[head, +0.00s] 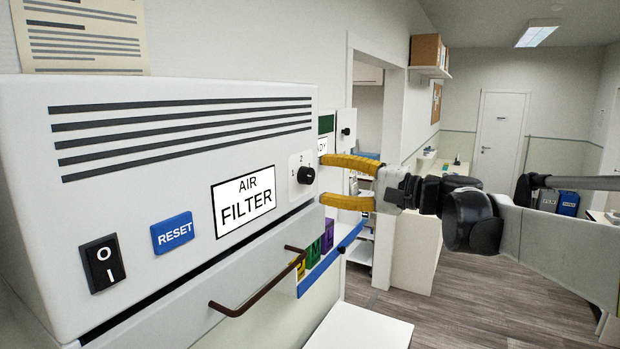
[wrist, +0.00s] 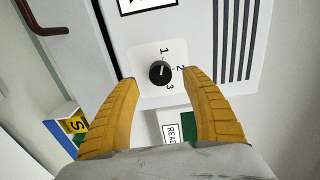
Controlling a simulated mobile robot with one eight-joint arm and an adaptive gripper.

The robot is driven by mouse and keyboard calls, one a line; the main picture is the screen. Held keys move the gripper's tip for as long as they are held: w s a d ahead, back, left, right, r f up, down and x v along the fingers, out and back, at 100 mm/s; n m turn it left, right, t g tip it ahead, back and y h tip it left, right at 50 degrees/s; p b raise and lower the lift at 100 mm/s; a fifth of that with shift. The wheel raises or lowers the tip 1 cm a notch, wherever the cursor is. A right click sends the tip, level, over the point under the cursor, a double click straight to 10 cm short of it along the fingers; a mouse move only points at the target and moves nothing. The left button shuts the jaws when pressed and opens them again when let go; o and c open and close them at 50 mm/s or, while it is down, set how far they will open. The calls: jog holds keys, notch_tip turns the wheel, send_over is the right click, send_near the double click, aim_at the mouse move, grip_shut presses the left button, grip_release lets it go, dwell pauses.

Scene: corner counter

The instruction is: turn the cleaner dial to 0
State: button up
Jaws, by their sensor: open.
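A white box labelled AIR FILTER (head: 130,100) fills the left of the head view. Its black round dial (head: 306,175) sits on a pale plate at the right end of the front. The dial (wrist: 159,72) also shows in the wrist view, with 1, 2 and 3 around it; I see no 0. A faint pale mark on the knob seems to point towards 2. My gripper (head: 322,181) is open, its yellow fingers pointing at the box front. In the wrist view the fingertips (wrist: 160,77) show on either side of the dial; contact is not clear.
The box also carries a blue RESET button (head: 172,233), a black rocker switch (head: 102,263) and an AIR FILTER label (head: 244,202). A brown bar handle (head: 258,292) juts out below. A blue-edged shelf (head: 335,255) with coloured bins and a READY sign (wrist: 171,133) lie beyond.

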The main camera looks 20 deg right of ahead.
jog(key=v, duration=0.7)
jog(key=shift+s+d, duration=0.25)
jog(key=shift+s, duration=0.05)
jog(key=s+a+f+n+g+h+b, duration=0.15)
jog(key=s+a+f+b, duration=0.35)
jog(key=f, duration=0.6)
jog(key=s+a+f+n+g+h+b, duration=0.1)
jog(key=a+f+g+h+b, duration=0.15)
jog(key=f+b, duration=0.7)
jog(key=s+a+f+n+g+h+b, duration=0.1)
jog(key=s+a+f+b, duration=0.25)
jog(key=f, duration=1.05)
jog(key=s+d+f+n+h+b, duration=0.1)
jog(key=s+f+h+b, duration=0.1)
jog(key=f+b, duration=0.4)
jog(key=s+f+n+h+b, duration=0.2)
jog(key=s+f+b, duration=0.3)
jog(key=f, duration=0.9)
jog(key=s+d+f+n+h+b, duration=0.1)
jog(key=s+f+n+h+b, duration=0.1)
jog(key=f+b, duration=0.4)
notch_tip(320, 180, down, 5)
jog(key=shift+s+d+r+g+h+b, duration=0.1)
jog(key=shift+s+d+g+h+b, duration=0.25)
jog(key=shift+s+h, duration=0.75)
jog(key=shift+s, duration=0.15)
